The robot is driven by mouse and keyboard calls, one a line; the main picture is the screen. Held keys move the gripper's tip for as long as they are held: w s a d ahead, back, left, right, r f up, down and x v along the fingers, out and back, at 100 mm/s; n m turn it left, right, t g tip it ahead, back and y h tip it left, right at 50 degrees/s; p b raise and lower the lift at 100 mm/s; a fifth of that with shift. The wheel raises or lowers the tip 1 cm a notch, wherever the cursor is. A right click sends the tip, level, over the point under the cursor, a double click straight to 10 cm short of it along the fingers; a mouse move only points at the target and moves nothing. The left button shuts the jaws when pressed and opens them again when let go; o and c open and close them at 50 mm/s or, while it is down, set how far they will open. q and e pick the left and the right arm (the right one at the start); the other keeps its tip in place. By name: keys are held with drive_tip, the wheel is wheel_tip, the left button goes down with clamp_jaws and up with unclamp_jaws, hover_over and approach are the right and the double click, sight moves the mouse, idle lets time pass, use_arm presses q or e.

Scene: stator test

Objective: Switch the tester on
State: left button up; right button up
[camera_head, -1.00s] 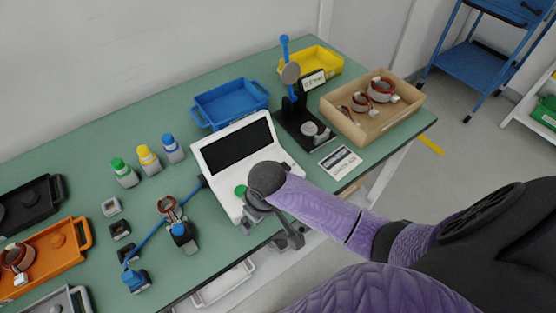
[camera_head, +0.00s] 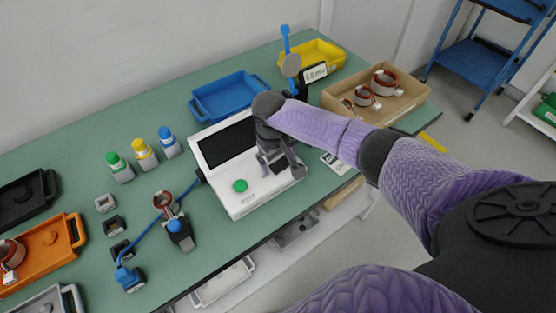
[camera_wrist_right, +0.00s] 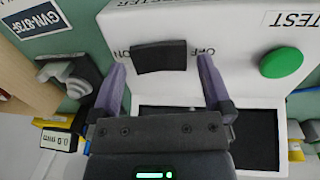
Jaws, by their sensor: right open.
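The tester (camera_head: 248,203) is a white console with a dark screen (camera_head: 227,144) and a round green button (camera_head: 239,186). In the right wrist view the button (camera_wrist_right: 282,62) is beside the word TEST. A black rocker switch (camera_wrist_right: 158,57) sits between the words ON and OFF on the white panel (camera_wrist_right: 220,22). My right gripper (camera_head: 283,168) is over the right end of the tester. In the right wrist view its open, empty fingers (camera_wrist_right: 161,62) straddle the rocker. Which side is pressed, and any contact, I cannot tell. My left gripper is out of view.
A blue tray (camera_head: 232,96) stands behind the tester. A wooden box (camera_head: 411,104) with wound stators and a yellow bin (camera_head: 324,54) are to the right. Bottles, a blue-handled device (camera_head: 180,234) and an orange tray (camera_head: 40,256) are to the left.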

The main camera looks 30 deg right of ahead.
sight(286, 158)
drive_tip(key=c, duration=1.2)
drive_tip(key=shift+o, duration=0.2)
drive_tip(key=shift+d+r+y+p, duration=0.2)
drive_tip(key=shift+y+p, duration=0.25)
drive_tip(key=shift+y, duration=0.05)
drive_tip(key=shift+d+f+y, duration=0.2)
drive_tip(key=shift+y, duration=0.8)
drive_tip(key=o, duration=1.2)
drive_tip(key=shift+c, duration=0.2)
wheel_tip(286, 158, up, 10)
drive_tip(key=d+p, duration=0.1)
drive_tip(key=p, duration=0.2)
drive_tip(key=shift+d+p, duration=0.2)
drive_tip(key=shift+p, duration=0.15)
